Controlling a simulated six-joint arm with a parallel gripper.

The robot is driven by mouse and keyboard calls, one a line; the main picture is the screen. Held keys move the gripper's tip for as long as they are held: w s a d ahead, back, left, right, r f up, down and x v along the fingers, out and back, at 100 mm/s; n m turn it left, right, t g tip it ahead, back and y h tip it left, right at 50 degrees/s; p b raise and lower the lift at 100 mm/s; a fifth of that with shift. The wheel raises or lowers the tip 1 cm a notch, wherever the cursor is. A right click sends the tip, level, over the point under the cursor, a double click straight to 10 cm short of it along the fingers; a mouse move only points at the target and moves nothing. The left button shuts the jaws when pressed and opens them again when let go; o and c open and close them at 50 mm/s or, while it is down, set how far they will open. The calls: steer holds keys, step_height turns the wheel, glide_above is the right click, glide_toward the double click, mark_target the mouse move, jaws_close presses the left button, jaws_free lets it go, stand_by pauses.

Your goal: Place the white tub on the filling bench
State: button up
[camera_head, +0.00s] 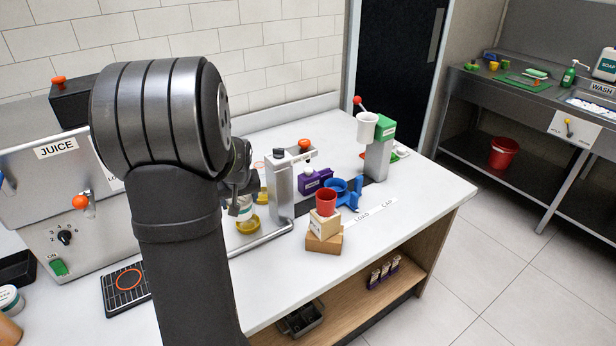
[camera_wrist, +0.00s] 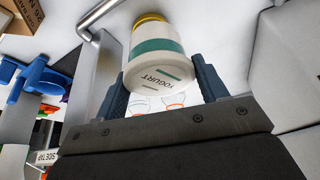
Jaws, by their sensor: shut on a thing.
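The white tub (camera_wrist: 157,68), with a green band and the word YOGURT, is between the two blue fingers of my gripper (camera_wrist: 162,82) in the wrist view. My gripper is shut on it. In the head view the tub (camera_head: 244,209) shows only in part beside my arm, which hides the rest. It is at a yellow round holder (camera_head: 248,227) on the white bench (camera_head: 290,290), beside a grey metal post (camera_head: 280,187). The yellow rim (camera_wrist: 150,17) also shows at the tub's far end in the wrist view. I cannot tell whether the tub rests in it.
A metal rail (camera_head: 265,241) runs past the holder. The juice machine (camera_head: 60,190) is at left. The front right of the bench is clear.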

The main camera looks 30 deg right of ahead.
steer(key=s+d+r+m+h, duration=0.15)
steer(key=s+d+r, duration=0.25)
steer(key=d, duration=0.4)
steer(key=s+d+r+m, duration=0.2)
steer(key=s+d+r, duration=0.15)
steer(key=d, duration=0.35)
steer(key=s+d+r+m, duration=0.25)
steer(key=d+r, duration=0.25)
steer(key=d, duration=0.3)
steer(key=s+d+f+m+g+h, duration=0.1)
steer(key=s+d+f, duration=0.5)
steer(key=s+d, duration=0.25)
steer(key=s+d+f+m+g, duration=0.1)
steer(key=s+d+f, duration=0.6)
steer(key=s+d, duration=0.15)
steer(key=w+f, duration=0.2)
steer(key=w, duration=0.1)
steer(key=w+f, duration=0.2)
steer(key=w, duration=0.2)
steer(key=w+f, duration=0.3)
steer(key=w, duration=0.1)
steer(key=shift+w+a, duration=0.15)
steer(key=shift+a, duration=0.2)
steer(key=shift+f, duration=1.95)
steer(key=shift+f, duration=0.15)
steer(key=o, duration=1.1)
steer(key=shift+c, duration=0.2)
